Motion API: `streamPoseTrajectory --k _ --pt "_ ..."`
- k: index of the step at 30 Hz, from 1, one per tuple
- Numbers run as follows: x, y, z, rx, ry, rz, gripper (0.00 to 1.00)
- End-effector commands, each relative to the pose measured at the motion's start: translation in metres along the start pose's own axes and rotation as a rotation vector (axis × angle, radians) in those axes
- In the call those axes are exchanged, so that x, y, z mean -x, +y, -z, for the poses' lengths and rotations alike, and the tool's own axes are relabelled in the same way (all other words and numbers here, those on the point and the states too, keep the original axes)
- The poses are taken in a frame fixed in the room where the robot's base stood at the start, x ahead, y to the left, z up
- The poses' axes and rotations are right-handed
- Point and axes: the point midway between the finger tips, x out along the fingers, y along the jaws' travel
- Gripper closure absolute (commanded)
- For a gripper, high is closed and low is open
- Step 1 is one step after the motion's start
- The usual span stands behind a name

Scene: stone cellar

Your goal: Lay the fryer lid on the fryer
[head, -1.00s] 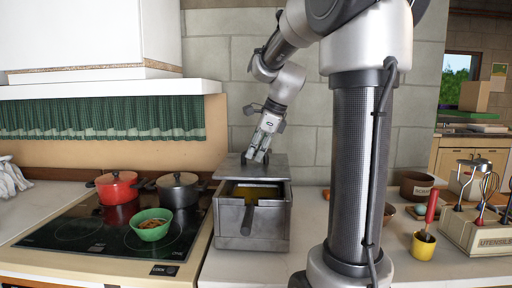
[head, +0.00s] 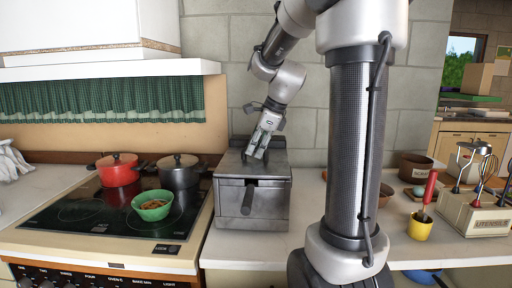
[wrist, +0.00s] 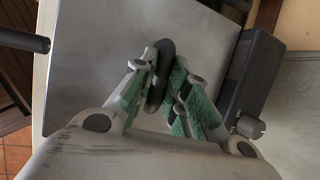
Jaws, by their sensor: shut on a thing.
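The fryer (head: 230,205) is a grey metal box with a dark front handle (head: 250,198), standing on the counter right of the stove. The flat grey fryer lid (head: 229,166) lies over the fryer's top and covers its opening; I see no clear gap, though exact contact is hard to tell. My gripper (head: 256,156) is above the lid, shut on its dark grip. In the wrist view, my fingers (wrist: 160,88) close around that dark grip (wrist: 163,60), and the lid's plain grey plate (wrist: 95,60) spreads below them.
A red pot (head: 118,172), a dark pot (head: 179,173) and a green bowl (head: 153,207) of food stand on the stove left of the fryer. To the right are a yellow cup (head: 420,229) and a utensil box (head: 480,217). A stone wall is behind.

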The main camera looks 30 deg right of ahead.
Motion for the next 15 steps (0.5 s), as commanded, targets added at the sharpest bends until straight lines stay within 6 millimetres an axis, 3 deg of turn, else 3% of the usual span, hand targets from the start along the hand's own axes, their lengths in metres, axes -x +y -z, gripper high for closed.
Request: streamPoseTrajectory --k 1,5,15 --pt "0.0003 -0.0002 -0.0002 0.000 0.000 0.001 0.81" --pt "0.0003 -0.0002 -0.0002 0.000 0.000 0.001 0.59" --pt "0.0028 0.0000 0.0000 0.000 0.000 0.000 0.59"
